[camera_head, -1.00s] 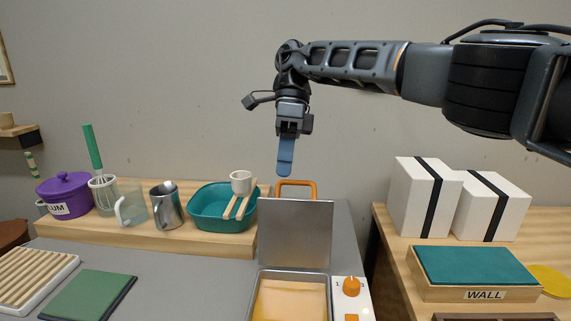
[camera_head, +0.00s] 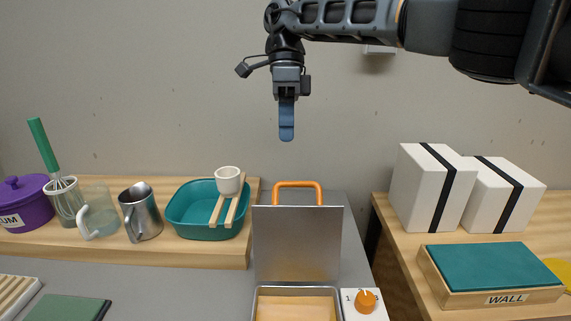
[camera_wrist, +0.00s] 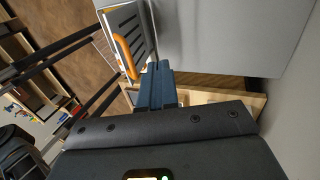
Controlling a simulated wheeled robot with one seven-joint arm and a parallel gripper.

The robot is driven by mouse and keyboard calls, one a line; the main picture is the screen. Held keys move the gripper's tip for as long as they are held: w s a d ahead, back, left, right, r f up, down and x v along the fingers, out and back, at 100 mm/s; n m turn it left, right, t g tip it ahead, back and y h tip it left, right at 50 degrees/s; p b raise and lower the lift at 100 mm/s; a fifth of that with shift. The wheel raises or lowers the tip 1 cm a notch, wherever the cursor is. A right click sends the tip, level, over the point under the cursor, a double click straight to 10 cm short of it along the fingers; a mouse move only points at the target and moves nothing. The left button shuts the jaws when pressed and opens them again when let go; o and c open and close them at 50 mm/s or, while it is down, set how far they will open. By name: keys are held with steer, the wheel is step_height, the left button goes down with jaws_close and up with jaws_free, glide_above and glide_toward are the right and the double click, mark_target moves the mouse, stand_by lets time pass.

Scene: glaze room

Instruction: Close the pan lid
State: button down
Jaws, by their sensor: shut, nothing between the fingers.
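The pan lid (camera_head: 298,245) is a grey metal plate standing upright at the back of the pan, with an orange handle (camera_head: 298,184) on its top edge. The pan (camera_head: 268,292) is a shallow metal tray below it, holding a pale orange-tan content and cut off by the bottom of the head view. My gripper (camera_head: 286,138) points down, shut and empty, above and behind the lid, apart from the handle. In the wrist view, the orange handle (camera_wrist: 124,57) and the lid show ahead of my fingers (camera_wrist: 158,78).
A white panel with an orange knob (camera_head: 366,301) sits right of the pan. On the left shelf stand a teal basin (camera_head: 205,222), a metal pitcher (camera_head: 141,212) and a purple pot (camera_head: 25,203). White boxes (camera_head: 425,185) and a teal-topped block (camera_head: 480,266) are on the right table.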

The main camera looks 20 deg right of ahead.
steer(key=s+a+f+p, duration=0.1)
steer(key=s+a+f, duration=0.1)
steer(key=s+f, duration=0.3)
steer(key=shift+s+a, duration=0.15)
steer(key=shift+s, duration=0.25)
steer(key=shift+f, duration=0.1)
